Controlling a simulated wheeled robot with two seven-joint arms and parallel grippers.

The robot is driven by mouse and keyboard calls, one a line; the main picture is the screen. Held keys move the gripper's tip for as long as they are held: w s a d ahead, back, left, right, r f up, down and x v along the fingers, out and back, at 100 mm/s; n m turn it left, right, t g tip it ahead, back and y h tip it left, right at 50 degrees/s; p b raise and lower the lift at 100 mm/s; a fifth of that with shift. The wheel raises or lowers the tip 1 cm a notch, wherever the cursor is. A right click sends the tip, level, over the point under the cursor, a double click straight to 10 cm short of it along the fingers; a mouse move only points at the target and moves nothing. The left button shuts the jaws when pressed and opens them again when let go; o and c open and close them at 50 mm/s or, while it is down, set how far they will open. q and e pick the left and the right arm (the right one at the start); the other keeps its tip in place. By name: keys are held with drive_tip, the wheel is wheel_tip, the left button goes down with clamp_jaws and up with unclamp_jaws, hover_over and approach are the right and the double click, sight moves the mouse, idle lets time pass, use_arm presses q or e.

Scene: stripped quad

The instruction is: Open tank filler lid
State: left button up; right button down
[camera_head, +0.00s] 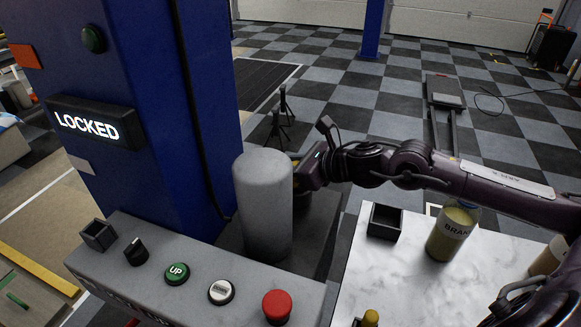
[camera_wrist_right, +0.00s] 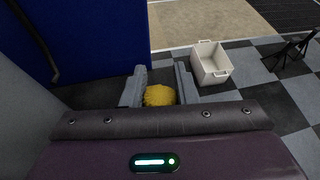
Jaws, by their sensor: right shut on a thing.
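My right gripper (camera_head: 303,172) reaches in from the right, just behind and beside the grey cylinder (camera_head: 263,205); its fingertips are mostly hidden in the head view. In the right wrist view the two grey fingers (camera_wrist_right: 160,86) are closed on a rounded yellow cap (camera_wrist_right: 159,96), which sits between them near the palm. Whether this cap is the tank filler lid, and what it is attached to, cannot be told; the tank body is hidden. My left gripper is not in view.
A blue post (camera_head: 150,110) with a LOCKED sign (camera_head: 88,122) stands left. A console (camera_head: 190,262) with buttons is in front. A white marble-topped table (camera_head: 400,280) at right holds a bottle (camera_head: 452,232) and a dark box (camera_head: 385,222). A white bin (camera_wrist_right: 210,62) stands on the floor.

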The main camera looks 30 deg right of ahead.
drive_tip(key=shift+w+a+r+g+h+p, duration=0.3)
drive_tip(key=shift+r+g+p, duration=0.1)
drive_tip(key=shift+g+p, duration=0.35)
drive_tip(key=shift+f+g+h+p, duration=0.2)
drive_tip(key=shift+g+h+p, duration=0.1)
drive_tip(key=shift+p, duration=0.2)
drive_tip(key=c, duration=1.1)
unclamp_jaws()
